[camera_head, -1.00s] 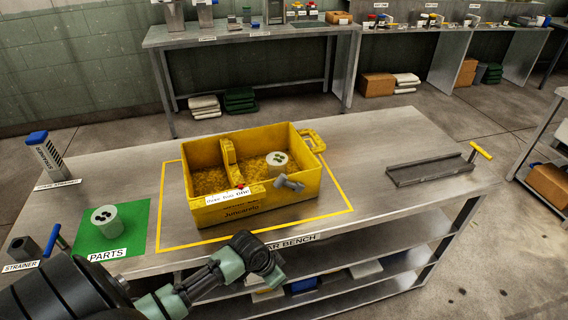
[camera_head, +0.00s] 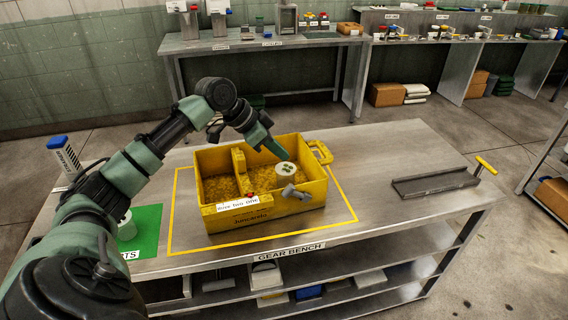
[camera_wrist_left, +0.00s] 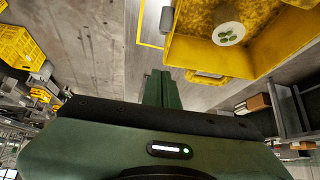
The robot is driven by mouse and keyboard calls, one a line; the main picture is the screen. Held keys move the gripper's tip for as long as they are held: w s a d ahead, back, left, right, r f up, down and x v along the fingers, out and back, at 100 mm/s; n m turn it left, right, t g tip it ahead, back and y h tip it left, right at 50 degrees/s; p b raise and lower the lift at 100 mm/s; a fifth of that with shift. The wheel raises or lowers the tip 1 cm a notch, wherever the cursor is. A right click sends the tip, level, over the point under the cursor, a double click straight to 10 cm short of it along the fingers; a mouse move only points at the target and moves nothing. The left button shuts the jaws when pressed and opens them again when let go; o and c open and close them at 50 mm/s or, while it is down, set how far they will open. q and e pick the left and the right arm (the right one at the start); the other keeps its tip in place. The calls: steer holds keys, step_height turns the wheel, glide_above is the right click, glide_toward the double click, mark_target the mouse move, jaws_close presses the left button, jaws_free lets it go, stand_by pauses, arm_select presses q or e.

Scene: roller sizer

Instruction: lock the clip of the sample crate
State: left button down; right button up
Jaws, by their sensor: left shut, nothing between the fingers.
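The yellow sample crate (camera_head: 240,222) stands on the bench inside a yellow outline, with a label on its front. Its grey clip (camera_head: 291,191) sticks out at the front wall near the right corner; I cannot tell its exact position. In the left wrist view the crate wall (camera_wrist_left: 195,55) is at the upper right, with a grey part, probably the clip (camera_wrist_left: 167,18), at its left edge. My left gripper (camera_head: 284,155) is shut and empty, above the crate's right part. Its green fingers (camera_wrist_left: 160,88) show closed together. My right gripper is not in view.
A white cylinder with green-looking holes (camera_head: 286,170) stands in the crate's right compartment. A yellow handle (camera_head: 321,152) projects at the crate's right. A metal tray (camera_head: 437,183) lies farther right. A green parts mat (camera_head: 143,243) is at left. Bare bench lies between crate and tray.

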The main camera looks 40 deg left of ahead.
arm_select(q)
steer(key=p, duration=0.3)
glide_above(290, 185)
steer(key=w+d, duration=0.2)
steer(key=f, duration=0.6)
steer(key=shift+a+f, duration=0.2)
steer(key=shift+f, duration=0.2)
steer(key=f, duration=0.1)
steer(key=s+a+f+p, duration=0.1)
steer(key=f, duration=0.1)
steer(key=shift+s+a, duration=0.2)
steer(key=shift+s, duration=0.1)
steer(key=shift+s+a+f, duration=0.2)
steer(key=shift+s, duration=0.05)
steer(key=shift+w+d+f, duration=0.1)
